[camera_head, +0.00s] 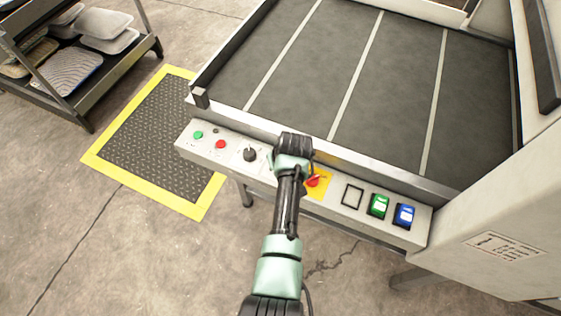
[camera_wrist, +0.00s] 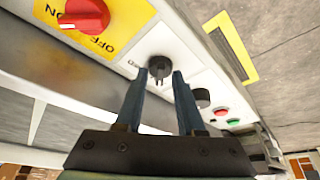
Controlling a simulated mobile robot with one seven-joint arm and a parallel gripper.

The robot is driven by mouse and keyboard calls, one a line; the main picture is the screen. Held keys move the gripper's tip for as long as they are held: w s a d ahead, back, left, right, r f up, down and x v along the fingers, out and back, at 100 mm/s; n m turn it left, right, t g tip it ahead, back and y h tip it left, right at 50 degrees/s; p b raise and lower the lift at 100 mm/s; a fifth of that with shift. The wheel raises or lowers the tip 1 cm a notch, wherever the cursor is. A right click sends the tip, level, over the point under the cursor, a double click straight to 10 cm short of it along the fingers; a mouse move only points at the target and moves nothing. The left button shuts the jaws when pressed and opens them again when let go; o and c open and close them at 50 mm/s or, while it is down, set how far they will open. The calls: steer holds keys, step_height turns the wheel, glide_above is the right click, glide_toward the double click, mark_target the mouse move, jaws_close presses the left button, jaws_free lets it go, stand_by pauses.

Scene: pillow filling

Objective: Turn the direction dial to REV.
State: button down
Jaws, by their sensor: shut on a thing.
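The black direction dial (camera_wrist: 159,67) sits on the white front panel in the wrist view, between the red ON/OFF switch and another black knob. My gripper (camera_wrist: 160,74) is shut on it, with one blue finger on each side of the dial. A faint mark shows beside the dial, but I cannot read REV or tell which way the dial points. In the head view my wrist and arm hide this dial and the fingertips.
The red switch on its yellow plate (camera_head: 313,182) is just right of my arm. The black knob (camera_head: 250,155), red button (camera_head: 221,144) and green button (camera_head: 198,135) are to the left. Green (camera_head: 379,205) and blue (camera_head: 404,214) rocker switches are to the right. The conveyor bed (camera_head: 390,95) lies behind.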

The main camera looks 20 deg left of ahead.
stand_by(0.4)
steer(key=c, duration=0.5)
jaws_free()
steer(key=p+v, duration=0.2)
steer(key=v, duration=1.1)
steer(key=shift+w, duration=0.1)
